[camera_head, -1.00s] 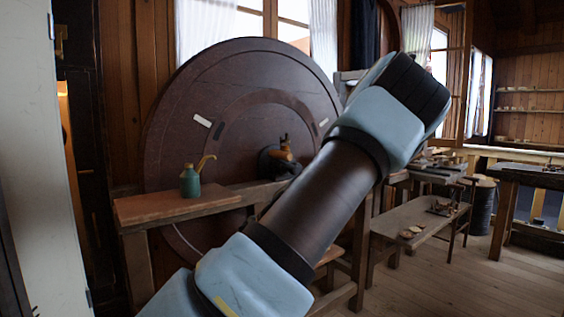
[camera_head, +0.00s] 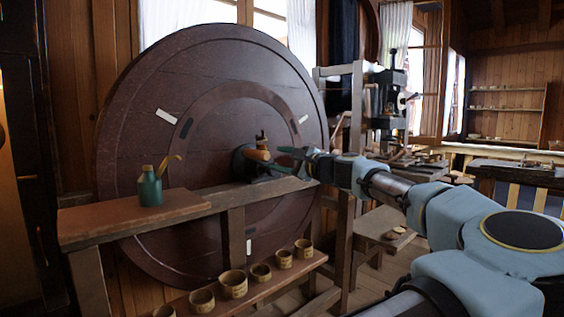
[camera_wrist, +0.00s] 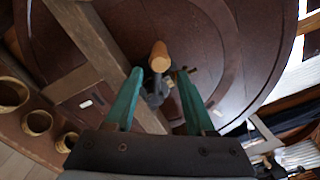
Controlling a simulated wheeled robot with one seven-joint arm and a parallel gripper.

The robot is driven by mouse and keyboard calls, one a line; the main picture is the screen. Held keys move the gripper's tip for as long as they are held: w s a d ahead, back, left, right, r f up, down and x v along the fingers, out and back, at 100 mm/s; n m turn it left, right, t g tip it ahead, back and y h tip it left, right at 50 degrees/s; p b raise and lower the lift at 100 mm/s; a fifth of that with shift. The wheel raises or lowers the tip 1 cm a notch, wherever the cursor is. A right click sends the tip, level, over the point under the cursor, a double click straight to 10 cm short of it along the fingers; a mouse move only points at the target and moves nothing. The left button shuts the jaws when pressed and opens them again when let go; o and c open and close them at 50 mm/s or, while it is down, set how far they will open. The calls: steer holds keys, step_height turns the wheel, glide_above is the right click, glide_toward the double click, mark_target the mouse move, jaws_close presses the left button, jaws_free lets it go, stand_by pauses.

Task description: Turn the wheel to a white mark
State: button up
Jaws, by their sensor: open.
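The wheel (camera_head: 130,130) is a large dark brown disc, upright behind a wooden bench. White marks show on its face at upper left (camera_head: 166,116), upper right (camera_head: 303,119) and bottom (camera_head: 249,247). An orange-brown wooden handle (camera_head: 259,154) juts out near its middle, beside a dark metal fitting. My gripper (camera_head: 277,158) has green fingers and reaches in from the right at the handle. In the wrist view the fingers are apart (camera_wrist: 158,73), with the handle (camera_wrist: 159,57) showing between and just beyond the tips. I cannot tell whether they touch it.
A green oil can (camera_head: 150,188) stands on the bench top (camera_head: 95,222) in front of the wheel. Several small wooden cups (camera_head: 233,284) line a lower shelf. A machine on a wooden frame (camera_head: 385,105) stands right of the wheel. Open floor is hardly visible.

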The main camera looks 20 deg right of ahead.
mark_target(257, 155)
steer(key=x, duration=1)
steer(key=shift+w+a, duration=0.2)
steer(key=shift+d+r+m+p, duration=0.5)
steer(key=shift+r+p, duration=0.2)
steer(key=shift+p, duration=0.4)
steer(key=w+d+r+m+p, duration=0.2)
steer(key=d+r+m+p, duration=0.2)
steer(key=p, duration=0.6)
steer(key=shift+w+d+m, duration=0.15)
steer(key=shift+d+m, duration=0.1)
steer(key=shift+m, duration=0.35)
steer(key=shift+f, duration=0.15)
steer(key=shift+a, duration=0.25)
steer(key=v, duration=1.1)
steer(key=shift+d, duration=0.25)
